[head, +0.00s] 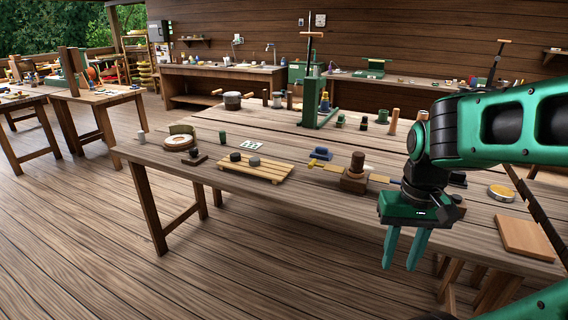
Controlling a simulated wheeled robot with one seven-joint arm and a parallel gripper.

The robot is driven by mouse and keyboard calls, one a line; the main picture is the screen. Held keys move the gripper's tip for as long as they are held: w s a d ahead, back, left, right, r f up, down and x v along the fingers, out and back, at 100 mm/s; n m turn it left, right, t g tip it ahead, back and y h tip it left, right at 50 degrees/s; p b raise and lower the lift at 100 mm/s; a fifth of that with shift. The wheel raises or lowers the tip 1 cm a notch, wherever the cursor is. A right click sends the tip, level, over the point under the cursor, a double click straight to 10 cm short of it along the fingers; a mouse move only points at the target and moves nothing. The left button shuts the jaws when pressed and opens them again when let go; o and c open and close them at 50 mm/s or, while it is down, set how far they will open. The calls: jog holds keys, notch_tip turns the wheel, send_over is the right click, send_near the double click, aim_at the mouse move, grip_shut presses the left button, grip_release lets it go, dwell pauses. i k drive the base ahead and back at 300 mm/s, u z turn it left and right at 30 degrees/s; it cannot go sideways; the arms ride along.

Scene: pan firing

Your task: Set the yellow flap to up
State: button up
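My gripper (401,262) hangs fingers-down in front of the workbench's near edge, at the right of the head view. Its two teal fingers are apart with nothing between them. Up and left of it on the bench stands a brown wooden block (354,184) with a dark round post. Flat yellow pieces show on its left (333,168) and its right (378,178). A small yellow piece (312,163) lies farther left, beside a blue block (321,153). I cannot tell which yellow piece is the flap; those seen look low and roughly flat.
The workbench (300,205) also holds a slatted wooden rack (272,170) with dark pucks, a round dish (180,142), a green press (318,112), a round tin (501,193) and a wooden board (525,238). Floor at the lower left is clear.

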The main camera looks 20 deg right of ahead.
aim_at(334, 168)
jog(key=z, duration=0.15)
jog(key=i, duration=0.85)
jog(key=z, duration=0.05)
jog(key=k, duration=1.4)
jog(key=z, duration=0.3)
jog(key=i, duration=1)
